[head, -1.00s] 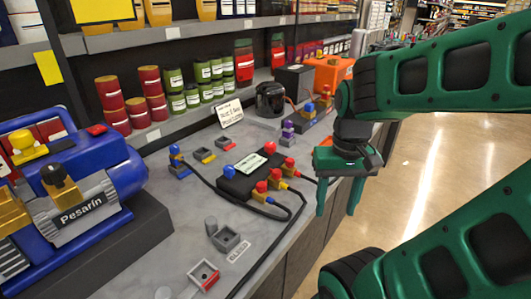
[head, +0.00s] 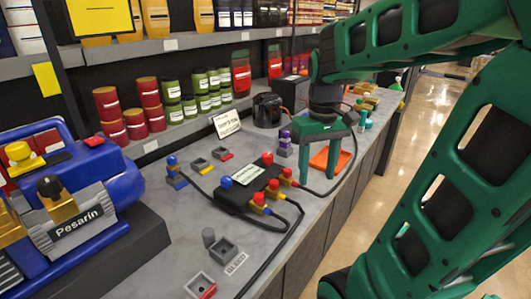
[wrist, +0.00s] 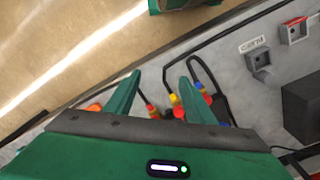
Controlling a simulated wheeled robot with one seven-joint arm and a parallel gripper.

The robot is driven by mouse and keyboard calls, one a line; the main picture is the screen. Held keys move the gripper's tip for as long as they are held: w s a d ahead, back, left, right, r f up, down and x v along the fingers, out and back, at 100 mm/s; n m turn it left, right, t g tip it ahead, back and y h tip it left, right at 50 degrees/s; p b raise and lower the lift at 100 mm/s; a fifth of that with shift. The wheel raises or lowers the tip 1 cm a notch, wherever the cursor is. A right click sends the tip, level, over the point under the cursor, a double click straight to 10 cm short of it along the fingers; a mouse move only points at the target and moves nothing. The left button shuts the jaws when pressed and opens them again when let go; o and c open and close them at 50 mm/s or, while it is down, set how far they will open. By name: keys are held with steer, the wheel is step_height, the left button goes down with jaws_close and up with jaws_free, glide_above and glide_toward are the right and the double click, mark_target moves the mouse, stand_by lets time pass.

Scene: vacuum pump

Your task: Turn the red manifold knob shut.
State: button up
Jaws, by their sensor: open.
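The black manifold (head: 240,191) lies on the grey bench with a pale label on top and a blue knob (head: 225,183) at its left. Several red knobs sit on it, one at the back (head: 267,158) and others along its right side (head: 287,172); I cannot tell which one the task means. My gripper (head: 318,178) is open and empty, pointing down over the bench, right of the manifold and apart from the knobs. In the wrist view, a red knob (wrist: 150,108) shows between the open fingers (wrist: 161,77); other knobs are partly hidden by the right finger.
Black hoses (head: 284,240) run from the manifold across the bench. A blue pump (head: 115,180) stands at left. A black kettle-like pot (head: 269,110), a white sign (head: 226,123) and a purple stack (head: 285,143) stand behind. An orange item (head: 330,160) lies behind my gripper. Shelves line the back.

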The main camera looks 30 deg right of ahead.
steer(key=w+d+r+n, duration=0.2)
steer(key=w+r+n, duration=0.1)
steer(key=w, duration=1)
steer(key=n, duration=0.4)
glide_toward(267, 154)
step_height(267, 154, down, 8)
steer(key=shift+s+d+f, duration=0.1)
steer(key=shift+f, duration=0.05)
steer(key=c, duration=1.1)
steer(key=shift+o, duration=0.2)
